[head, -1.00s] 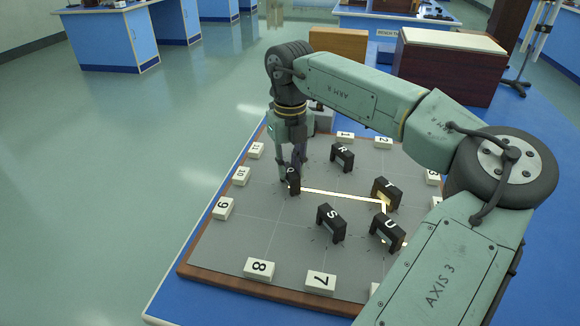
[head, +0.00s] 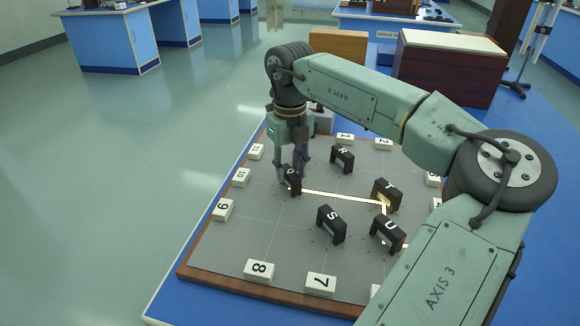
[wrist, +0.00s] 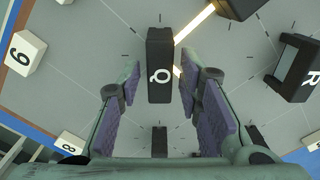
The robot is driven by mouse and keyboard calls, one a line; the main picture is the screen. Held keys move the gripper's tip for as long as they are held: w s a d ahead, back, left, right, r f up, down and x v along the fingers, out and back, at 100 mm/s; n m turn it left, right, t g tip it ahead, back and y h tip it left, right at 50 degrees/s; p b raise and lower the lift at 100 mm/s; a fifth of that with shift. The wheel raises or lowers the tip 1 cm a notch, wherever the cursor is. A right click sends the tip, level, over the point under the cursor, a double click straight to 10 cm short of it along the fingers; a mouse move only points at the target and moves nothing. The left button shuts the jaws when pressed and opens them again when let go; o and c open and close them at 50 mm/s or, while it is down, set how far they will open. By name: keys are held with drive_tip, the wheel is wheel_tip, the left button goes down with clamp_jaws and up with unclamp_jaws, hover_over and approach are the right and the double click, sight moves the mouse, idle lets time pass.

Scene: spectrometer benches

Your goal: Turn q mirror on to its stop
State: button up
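The Q mirror (head: 293,182) is a small black upright block with a white Q on top, standing at the left of the grey board (head: 262,225). In the wrist view the Q mirror (wrist: 160,62) is upright in the picture, between the two fingers. My gripper (head: 292,172) points down over it. The fingers of my gripper (wrist: 160,78) are apart, one on each side of the block, with narrow gaps showing. A bright beam (head: 340,195) runs from Q to near T, then bends toward U.
Black mirrors R (head: 342,158), T (head: 386,192), S (head: 332,222) and U (head: 388,232) stand nearby on the board. White numbered blocks, such as 9 (head: 223,208) and 8 (head: 259,269), line its edge. The board between Q and 8 is clear.

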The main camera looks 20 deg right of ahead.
sight(290, 172)
drive_tip(key=shift+o, duration=0.5)
wheel_tip(290, 172, up, 12)
idle(0.3)
idle(0.4)
